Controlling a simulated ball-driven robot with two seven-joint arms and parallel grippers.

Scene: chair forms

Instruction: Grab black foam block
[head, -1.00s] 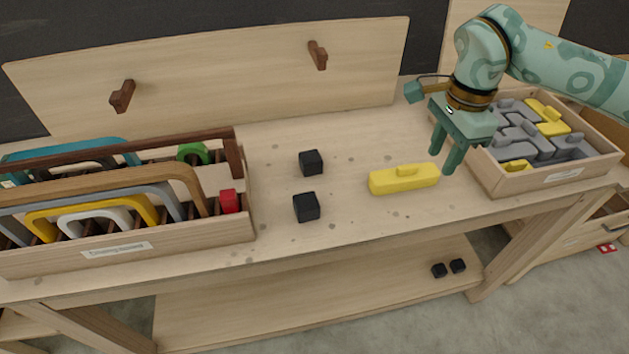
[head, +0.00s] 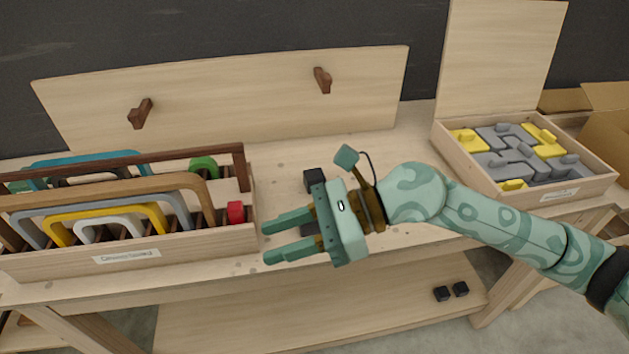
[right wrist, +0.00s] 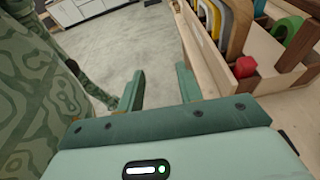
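One black foam block (head: 313,178) sits on the tabletop just behind my right gripper, its lower part hidden. A second black block (head: 309,229) shows only in part, behind and between the fingers. My right gripper (head: 264,240) reaches in from the right, fingers pointing left toward the slotted rack. Its two fingers are apart, with nothing gripped. In the right wrist view the open fingers (right wrist: 158,80) have bare floor between them. Two more black blocks (head: 442,293) (head: 461,289) lie on the lower shelf. My left gripper is not in view.
A wooden rack (head: 190,249) with coloured arched pieces and a red block (head: 236,212) stands left of the fingertips. It also shows in the right wrist view (right wrist: 205,62). A puzzle box (head: 567,193) with grey and yellow pieces stands at the right. A backboard (head: 230,95) rises behind.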

